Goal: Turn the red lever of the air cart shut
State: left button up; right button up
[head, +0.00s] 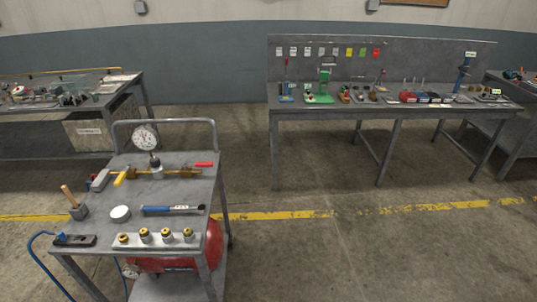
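The air cart (97,213) stands at the lower left, a grey metal cart with a hoop handle at its back. A red tank (180,258) shows beneath its top. The red lever (203,164) lies at the back right of the cart top, pointing roughly left to right near the right end of a brass pipe run (180,172). A yellow lever (120,179) sits at the left end of that run, angled toward the front. A round white pressure gauge (145,137) stands upright above the pipe. Neither of my grippers is in view.
On the cart top are a blue-handled tool (172,209), a white round lid (120,213), several brass fittings on a strip (155,239) and a wooden-handled block (77,212). A workbench (400,111) stands at the back right, another at the back left. The floor right of the cart is clear.

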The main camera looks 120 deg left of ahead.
aim_at(186, 166)
jog(key=z, duration=2.55)
jog(key=k, duration=2.2)
jog(key=u, duration=5.5)
